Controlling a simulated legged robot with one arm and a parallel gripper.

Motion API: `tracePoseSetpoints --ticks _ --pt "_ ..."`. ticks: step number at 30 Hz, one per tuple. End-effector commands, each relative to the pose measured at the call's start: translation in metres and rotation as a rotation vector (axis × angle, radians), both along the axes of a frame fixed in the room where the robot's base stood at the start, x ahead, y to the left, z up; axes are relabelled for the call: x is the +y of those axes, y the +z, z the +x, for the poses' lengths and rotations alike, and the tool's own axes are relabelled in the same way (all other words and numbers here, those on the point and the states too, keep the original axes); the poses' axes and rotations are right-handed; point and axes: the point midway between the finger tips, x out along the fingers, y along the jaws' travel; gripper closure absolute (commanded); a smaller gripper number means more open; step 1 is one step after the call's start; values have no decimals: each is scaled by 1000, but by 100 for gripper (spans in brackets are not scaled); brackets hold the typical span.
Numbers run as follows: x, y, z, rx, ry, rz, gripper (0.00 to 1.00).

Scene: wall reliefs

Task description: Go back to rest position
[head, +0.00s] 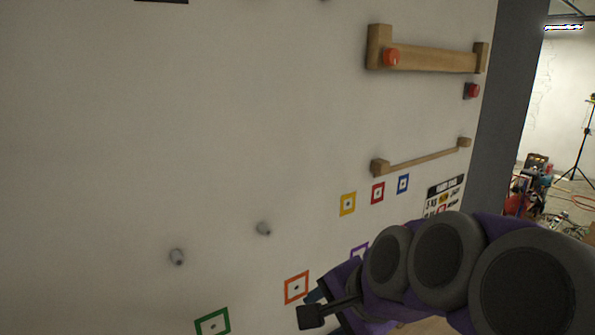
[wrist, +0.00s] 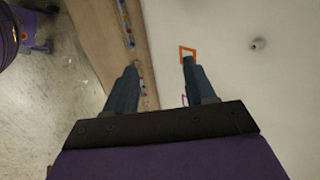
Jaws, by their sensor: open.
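My gripper (wrist: 159,65) is open in the wrist view, with its two dark blue-grey fingers apart and nothing seen between them. The white wall (head: 150,120) fills most of the head view. In the head view my purple and grey arm reaches in from the lower right, in front of the wall's lower right part. It hides part of the wall there, and the fingers are hard to make out. An orange square marker (head: 287,298) is on the wall left of the arm. It also shows beside the right fingertip in the wrist view (wrist: 182,49).
A wooden shelf-like bar (head: 430,58) and a thin wooden rail (head: 422,159) stick out from the wall. Red buttons (head: 391,57) and small grey knobs (head: 264,228) also protrude. Equipment and a tripod (head: 580,150) stand beyond the wall's right edge.

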Motion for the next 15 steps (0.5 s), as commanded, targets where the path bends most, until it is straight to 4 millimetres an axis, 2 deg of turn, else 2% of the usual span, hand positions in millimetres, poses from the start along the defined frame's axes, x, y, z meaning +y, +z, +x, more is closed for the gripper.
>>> tracePoseSetpoints --ticks 1,5,9,12,15 --pt "-6 -42 -14 30 62 -68 45" --pt "-25 -120 -55 109 258 -241 45" --pt "-49 -197 -106 213 493 -388 45" --pt "-67 -241 -142 292 655 -461 45" --pt "-81 -271 -170 352 788 -503 45"
